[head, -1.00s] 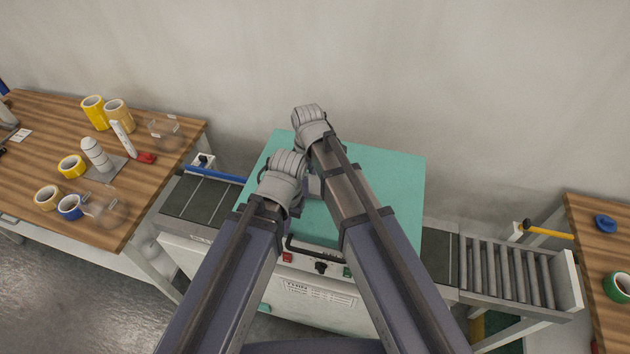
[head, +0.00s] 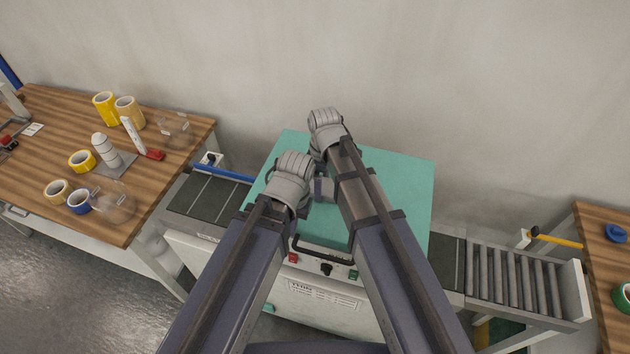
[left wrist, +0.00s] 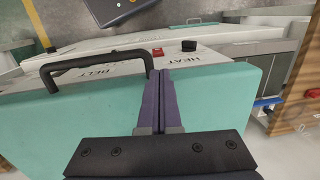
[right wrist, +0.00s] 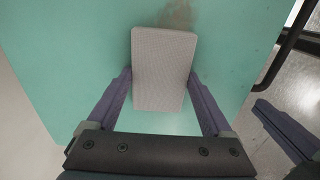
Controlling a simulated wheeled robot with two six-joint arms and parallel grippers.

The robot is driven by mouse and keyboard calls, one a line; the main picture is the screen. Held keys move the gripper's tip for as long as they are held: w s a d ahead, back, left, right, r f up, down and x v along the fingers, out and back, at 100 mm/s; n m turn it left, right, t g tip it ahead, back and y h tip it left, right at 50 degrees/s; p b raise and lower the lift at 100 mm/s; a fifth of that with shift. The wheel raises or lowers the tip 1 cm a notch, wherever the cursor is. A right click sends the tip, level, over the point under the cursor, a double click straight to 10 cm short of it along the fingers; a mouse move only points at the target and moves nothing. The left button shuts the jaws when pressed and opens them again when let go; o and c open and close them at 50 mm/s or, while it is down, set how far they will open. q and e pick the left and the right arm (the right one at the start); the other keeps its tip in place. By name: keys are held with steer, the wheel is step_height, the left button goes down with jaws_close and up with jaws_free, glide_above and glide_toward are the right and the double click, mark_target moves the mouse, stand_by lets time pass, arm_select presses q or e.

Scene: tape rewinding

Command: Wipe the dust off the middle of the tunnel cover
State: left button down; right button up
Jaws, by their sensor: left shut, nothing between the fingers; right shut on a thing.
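The tunnel cover (head: 395,180) is a flat teal top, seen in all views. A brownish dust smudge (right wrist: 178,14) shows on it in the right wrist view, just beyond the far end of a pale grey block-like wiper (right wrist: 163,65). My right gripper (right wrist: 160,85) is shut on the wiper, one finger at each side, over the cover. Whether the wiper touches the cover I cannot tell. My left gripper (left wrist: 160,75) is shut and empty near the cover's front edge, by the black handle (left wrist: 95,68). In the head view my arms hide the middle of the cover.
A wooden table (head: 60,140) at the left holds tape rolls and bottles. A belt conveyor (head: 205,198) leads in on the left and a roller conveyor (head: 510,280) leads out on the right. Another wooden table (head: 590,250) stands at the right edge. A wall is behind.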

steer(key=shift+s+d, duration=0.15)
steer(key=shift+d, duration=0.25)
steer(key=shift+s+d, duration=0.2)
steer(key=shift+d, duration=0.6)
steer(key=shift+s+d, duration=0.2)
steer(key=shift+d, duration=0.6)
steer(key=shift+s+d+f, duration=0.1)
steer(key=shift+s+d, duration=0.2)
steer(key=shift+d, duration=0.45)
steer(key=shift+s+d, duration=0.3)
steer(key=shift+d, duration=0.5)
steer(key=shift+d, duration=0.1)
steer(key=shift+s+d, duration=0.25)
steer(key=shift+d, duration=0.6)
steer(key=shift+s+d, duration=0.2)
steer(key=shift+d, duration=0.6)
steer(key=shift+a, duration=0.1)
step_height(320, 180, up, 6)
steer(key=p, duration=0.6)
